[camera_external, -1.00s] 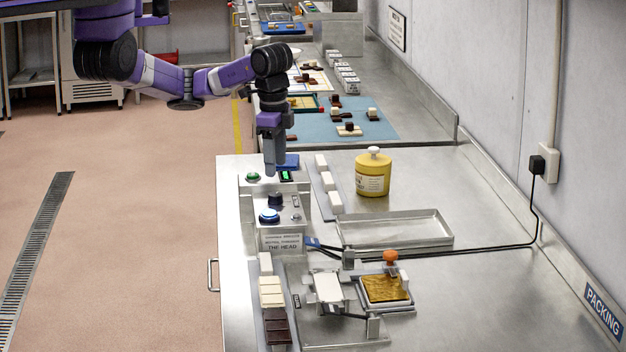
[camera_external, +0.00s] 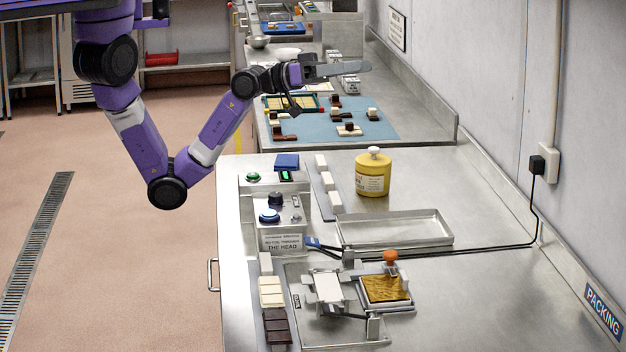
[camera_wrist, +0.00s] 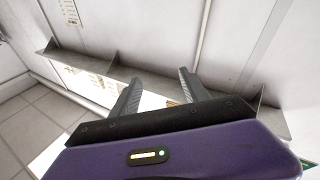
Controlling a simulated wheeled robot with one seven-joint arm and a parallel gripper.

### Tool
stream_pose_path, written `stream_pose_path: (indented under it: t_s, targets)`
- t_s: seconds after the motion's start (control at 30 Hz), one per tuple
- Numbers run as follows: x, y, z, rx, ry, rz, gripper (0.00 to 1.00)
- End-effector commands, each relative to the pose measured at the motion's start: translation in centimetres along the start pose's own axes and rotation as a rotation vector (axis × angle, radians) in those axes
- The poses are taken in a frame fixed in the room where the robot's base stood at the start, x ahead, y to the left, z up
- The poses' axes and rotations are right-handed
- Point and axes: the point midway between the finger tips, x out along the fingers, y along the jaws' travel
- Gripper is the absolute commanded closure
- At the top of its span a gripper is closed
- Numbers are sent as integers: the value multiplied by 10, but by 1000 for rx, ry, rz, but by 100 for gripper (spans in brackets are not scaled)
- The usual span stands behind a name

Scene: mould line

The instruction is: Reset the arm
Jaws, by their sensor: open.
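My gripper (camera_external: 345,69) is raised in the external view, held about level and pointing right, above the blue mat and the far part of the bench. In the wrist view my gripper (camera_wrist: 158,92) has its two fingers apart with nothing between them. Past the fingers I see the grey wall and a bench upstand. My arm is folded, with its elbow low to the left of the bench.
Below my gripper, a blue mat (camera_external: 378,128) bears small brown and white pieces. Nearer stand a control box (camera_external: 283,240) with buttons, a yellow pot (camera_external: 373,177), an empty metal tray (camera_external: 398,230) and a fixture with an orange knob (camera_external: 390,258). The wall is at right.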

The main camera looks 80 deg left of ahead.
Motion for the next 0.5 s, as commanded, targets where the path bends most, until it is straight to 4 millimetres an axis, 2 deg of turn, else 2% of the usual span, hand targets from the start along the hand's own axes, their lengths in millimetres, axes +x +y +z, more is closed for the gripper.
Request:
stream_pose_path:
  t_s: [0.13,0.27,0.5]
  targets:
    - [-23,-14,-6,-57,169,-95,47]
    - [-50,-28,1,-80,272,-196,47]
    - [-115,-46,41,-75,352,-395,47]
